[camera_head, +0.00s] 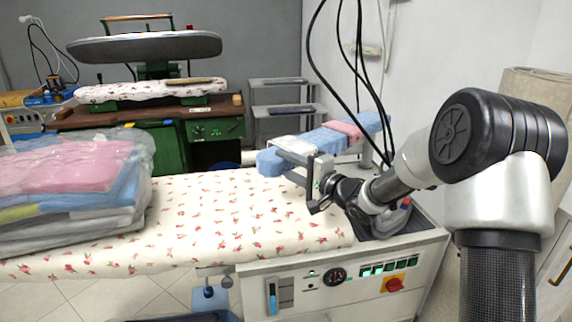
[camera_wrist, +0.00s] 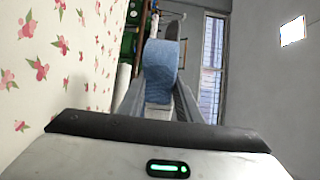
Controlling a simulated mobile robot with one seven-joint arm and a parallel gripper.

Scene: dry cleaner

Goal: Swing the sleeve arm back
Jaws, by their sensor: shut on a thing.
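The sleeve arm (camera_head: 330,139) is a long narrow board padded in light blue, with a pink cloth band across it and a pale patch nearer its front end. In the head view it runs from the near left end to the back right, above the right part of the ironing table (camera_head: 230,214). My gripper (camera_head: 298,165) is at its near end, coming from the right, and is shut on it. In the wrist view the blue end of the sleeve arm (camera_wrist: 160,72) shows between my two fingers (camera_wrist: 158,98). The exact contact of the fingertips is partly hidden.
Bagged folded laundry (camera_head: 70,185) lies on the table's left. A control panel (camera_head: 335,281) with a red knob is on the table's front. Black cables (camera_head: 357,60) hang behind the sleeve arm. A green press (camera_head: 150,85) stands at the back left. The flowered tabletop's middle is clear.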

